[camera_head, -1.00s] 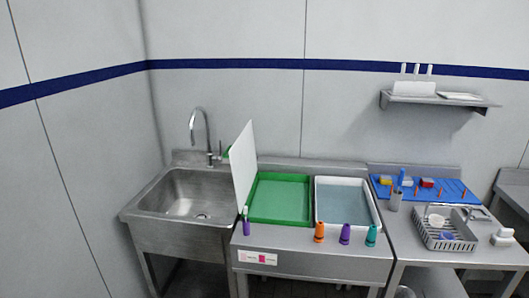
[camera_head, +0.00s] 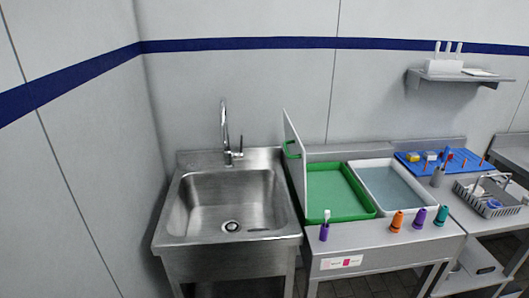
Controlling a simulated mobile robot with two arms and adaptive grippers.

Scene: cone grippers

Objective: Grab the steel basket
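The steel basket (camera_head: 489,209) is a grey slotted basket on the steel table at the right edge of the head view. A white and a blue item (camera_head: 494,204) show inside it, too small to name surely. A thin handle-like bar rises at its far side. Neither of my grippers is in the view, so how they stand to the basket cannot be seen.
A steel sink (camera_head: 231,206) with a tap (camera_head: 226,135) stands at left centre. A green tray (camera_head: 337,189), a white tray (camera_head: 418,199) and a blue mat (camera_head: 446,169) lie rightward. An upright white panel (camera_head: 294,150) divides sink from trays. Orange (camera_head: 397,221) and purple cones (camera_head: 419,218) line the front edge.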

